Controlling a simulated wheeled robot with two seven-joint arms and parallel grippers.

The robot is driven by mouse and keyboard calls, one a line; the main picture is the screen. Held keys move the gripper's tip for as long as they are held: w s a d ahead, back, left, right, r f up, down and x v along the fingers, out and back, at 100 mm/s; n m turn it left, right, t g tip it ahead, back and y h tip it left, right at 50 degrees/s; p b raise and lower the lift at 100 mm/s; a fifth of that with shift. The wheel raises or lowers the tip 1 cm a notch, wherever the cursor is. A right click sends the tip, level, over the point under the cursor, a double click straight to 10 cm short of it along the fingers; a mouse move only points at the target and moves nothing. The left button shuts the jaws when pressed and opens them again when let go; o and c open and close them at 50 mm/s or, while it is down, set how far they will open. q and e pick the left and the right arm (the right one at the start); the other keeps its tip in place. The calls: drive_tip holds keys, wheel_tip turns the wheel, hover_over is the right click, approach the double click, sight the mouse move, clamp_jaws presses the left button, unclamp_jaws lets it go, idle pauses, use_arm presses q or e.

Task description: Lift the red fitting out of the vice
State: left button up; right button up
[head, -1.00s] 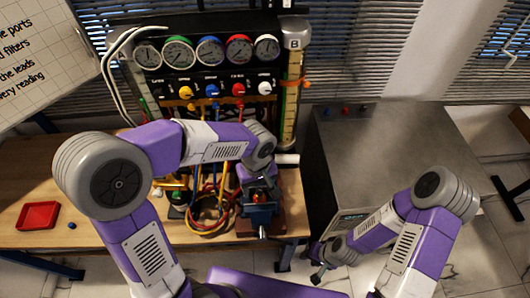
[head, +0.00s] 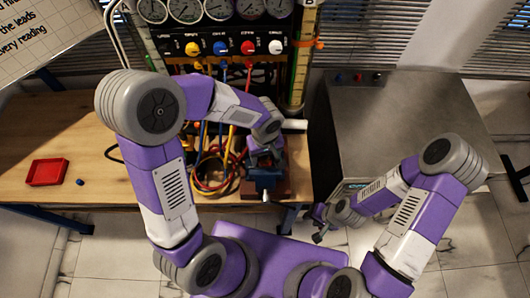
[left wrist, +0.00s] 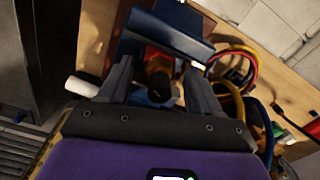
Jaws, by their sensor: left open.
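The blue vice (head: 265,180) stands at the right end of the wooden bench; it also shows in the left wrist view (left wrist: 165,28). The red fitting (left wrist: 157,60) sits at the vice jaws, with a dark end facing the wrist camera. My left gripper (left wrist: 160,85) is open, with one finger on each side of the fitting and a gap to it visible. In the head view my left gripper (head: 264,156) is right above the vice and hides the fitting. My right gripper (head: 320,222) hangs low in front of the metal cabinet, away from the vice; its jaws are too small to read.
Coiled red, yellow and blue hoses (head: 212,172) lie just left of the vice. The gauge panel (head: 225,45) stands behind. A red tray (head: 47,172) and a small blue piece (head: 80,182) lie at the bench's left. A metal cabinet (head: 400,120) stands at right.

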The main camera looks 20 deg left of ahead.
use_arm(q)
clamp_jaws()
drive_tip(key=c, duration=0.6)
unclamp_jaws()
drive_tip(key=shift+c, duration=0.2)
drive_tip(key=c, duration=0.5)
drive_tip(key=shift+o, duration=0.2)
drive_tip(key=shift+w, duration=0.1)
drive_tip(key=shift+w+a+r, duration=0.15)
drive_tip(key=shift+w, duration=0.25)
drive_tip(key=shift+r, duration=0.2)
drive_tip(key=shift+r+p, duration=2.95)
drive_tip(key=shift+r, duration=1.15)
